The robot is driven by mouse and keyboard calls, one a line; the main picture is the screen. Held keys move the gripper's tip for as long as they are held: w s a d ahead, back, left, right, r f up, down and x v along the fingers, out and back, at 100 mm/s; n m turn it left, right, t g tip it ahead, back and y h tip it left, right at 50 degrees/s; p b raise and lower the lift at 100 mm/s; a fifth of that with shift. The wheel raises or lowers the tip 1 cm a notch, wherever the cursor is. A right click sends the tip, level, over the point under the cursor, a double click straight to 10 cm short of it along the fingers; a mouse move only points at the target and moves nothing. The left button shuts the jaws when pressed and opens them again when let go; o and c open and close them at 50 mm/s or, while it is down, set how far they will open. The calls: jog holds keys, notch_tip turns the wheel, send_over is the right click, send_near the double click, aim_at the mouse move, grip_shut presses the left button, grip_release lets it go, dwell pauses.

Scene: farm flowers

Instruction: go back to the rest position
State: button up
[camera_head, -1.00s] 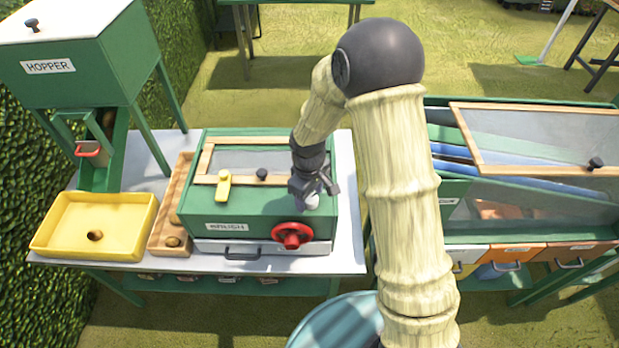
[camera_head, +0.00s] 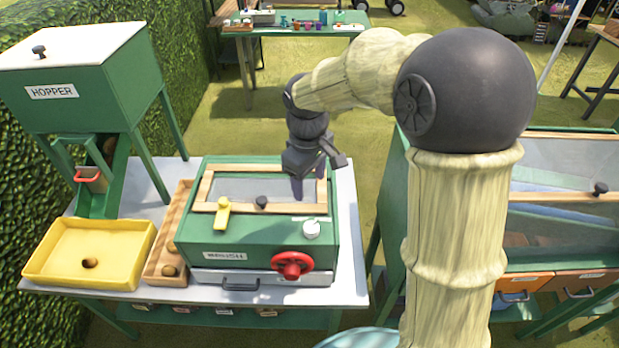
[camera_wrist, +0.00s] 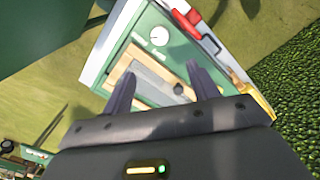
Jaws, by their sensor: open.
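My gripper (camera_head: 311,185) hangs fingers-down above the right back part of the green box machine in the head view. It is open and empty. In the wrist view, its two dark fingers (camera_wrist: 160,88) stand apart with nothing between them. The green machine (camera_head: 255,245) has a glass lid in a wooden frame, a yellow lever (camera_head: 223,214), a dark knob, a white dial (camera_head: 311,229) and a red handwheel (camera_head: 291,265). The white dial also shows in the wrist view (camera_wrist: 160,36). The label on the machine's front is too small to read surely.
A yellow tray (camera_head: 60,275) and a wooden tray (camera_head: 158,275), each holding a brown lump, sit left of the machine. The green hopper (camera_head: 85,95) stands at the back left. A glass-fronted green cabinet (camera_head: 570,185) stands right. Grass is open behind the bench.

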jog(key=shift+r, duration=0.25)
dwell(0.3)
jog(key=s+d+f+m+t, duration=0.1)
jog(key=s+d+f+m, duration=0.2)
jog(key=s+d+m, duration=0.2)
jog(key=s+d+f+m+t, duration=0.1)
jog(key=s+d+f+m, duration=0.2)
jog(key=s+d+m, duration=0.2)
jog(key=s+d, duration=0.2)
jog(key=d, duration=0.2)
jog(key=shift+s, duration=0.2)
